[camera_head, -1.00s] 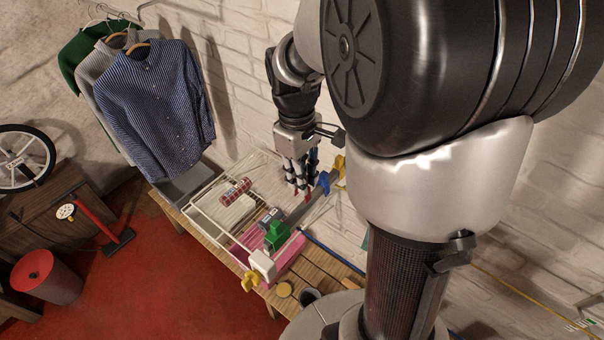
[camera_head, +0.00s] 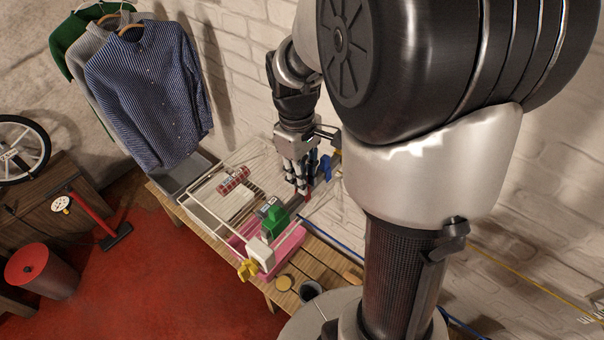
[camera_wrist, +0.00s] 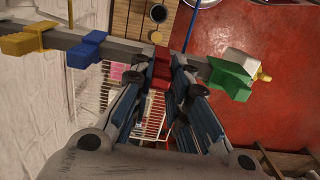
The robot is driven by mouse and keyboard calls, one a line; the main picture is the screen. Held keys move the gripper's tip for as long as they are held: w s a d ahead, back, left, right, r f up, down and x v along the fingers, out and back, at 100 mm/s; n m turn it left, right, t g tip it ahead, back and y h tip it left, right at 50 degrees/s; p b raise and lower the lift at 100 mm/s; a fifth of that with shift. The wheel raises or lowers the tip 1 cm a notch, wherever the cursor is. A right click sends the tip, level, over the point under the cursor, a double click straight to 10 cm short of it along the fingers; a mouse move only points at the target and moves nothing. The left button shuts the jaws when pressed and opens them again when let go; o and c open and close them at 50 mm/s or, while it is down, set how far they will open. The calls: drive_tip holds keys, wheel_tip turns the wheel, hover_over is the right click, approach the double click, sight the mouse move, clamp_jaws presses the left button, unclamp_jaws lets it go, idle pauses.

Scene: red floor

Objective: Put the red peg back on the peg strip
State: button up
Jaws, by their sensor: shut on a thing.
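The grey peg strip (camera_wrist: 125,52) runs across the wrist view, with a yellow peg (camera_wrist: 25,40), a blue peg (camera_wrist: 85,46) and a green peg (camera_wrist: 230,78) along it. The red peg (camera_wrist: 160,70) is between my fingertips, lined up with the strip between blue and green. My gripper (camera_wrist: 160,88) is shut on it. In the head view my gripper (camera_head: 301,188) points down, with a bit of the red peg (camera_head: 308,194) at its tips. The blue peg (camera_head: 325,166) and green peg (camera_head: 274,219) lie on either side. I cannot tell whether the red peg is seated.
Below are a wooden bench (camera_head: 325,262), a pink bin (camera_head: 290,243), a wire rack (camera_head: 205,195) and a dark cup (camera_head: 310,291). A brick wall stands close behind.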

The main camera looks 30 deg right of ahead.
drive_tip(key=shift+f, duration=0.35)
drive_tip(key=o, duration=0.9)
drive_tip(key=shift+r, duration=0.15)
drive_tip(key=r, duration=1.1)
drive_tip(key=shift+w+a+r, duration=0.15)
drive_tip(key=shift+w+r, duration=0.25)
